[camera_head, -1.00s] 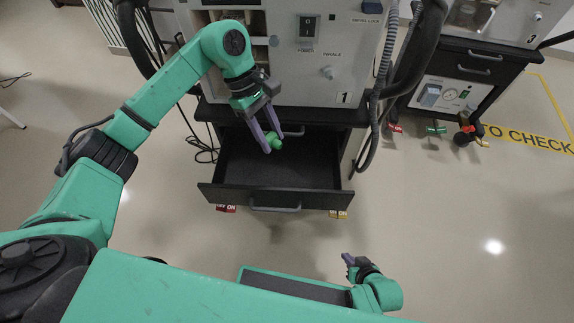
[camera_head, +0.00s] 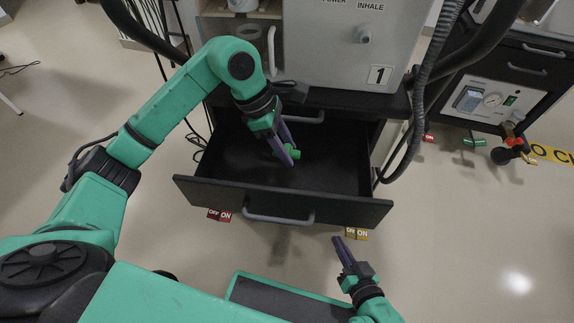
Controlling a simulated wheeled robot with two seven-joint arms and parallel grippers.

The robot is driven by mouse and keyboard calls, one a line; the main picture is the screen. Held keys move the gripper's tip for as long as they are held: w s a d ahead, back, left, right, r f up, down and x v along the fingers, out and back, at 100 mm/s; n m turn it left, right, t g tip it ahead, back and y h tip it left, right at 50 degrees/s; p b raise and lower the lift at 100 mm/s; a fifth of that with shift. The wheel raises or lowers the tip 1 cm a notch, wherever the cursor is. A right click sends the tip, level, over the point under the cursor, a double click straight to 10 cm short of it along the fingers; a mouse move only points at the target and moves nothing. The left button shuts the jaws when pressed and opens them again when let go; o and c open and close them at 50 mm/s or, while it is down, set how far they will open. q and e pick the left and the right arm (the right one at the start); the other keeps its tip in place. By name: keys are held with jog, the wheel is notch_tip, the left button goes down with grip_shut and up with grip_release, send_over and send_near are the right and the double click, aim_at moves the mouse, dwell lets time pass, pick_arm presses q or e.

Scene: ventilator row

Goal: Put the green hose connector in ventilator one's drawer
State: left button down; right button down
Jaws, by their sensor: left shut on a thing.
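The green hose connector (camera_head: 294,153) is between the fingertips of my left gripper (camera_head: 288,151). My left gripper is shut on it and is over the inside of the open black drawer (camera_head: 236,167) of ventilator one (camera_head: 333,45), marked with a "1" label. I cannot tell whether the connector touches the drawer floor. The drawer is pulled out and looks otherwise empty. My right gripper (camera_head: 340,246) is low at the front right, outside the drawer; its fingers look close together and I see nothing between them.
A grey hose (camera_head: 425,85) hangs at the drawer's right side. A second cart (camera_head: 500,85) with a gauge panel stands at the right. The floor in front is clear.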

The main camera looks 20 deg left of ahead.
aim_at(287, 171)
pick_arm(q)
notch_tip(287, 171, down, 4)
jog(key=shift+f+b, duration=0.25)
jog(key=shift+b, duration=0.45)
jog(key=shift+f, duration=0.2)
jog(key=shift+c, duration=2.1)
grip_release()
jog(key=shift+r, duration=0.1)
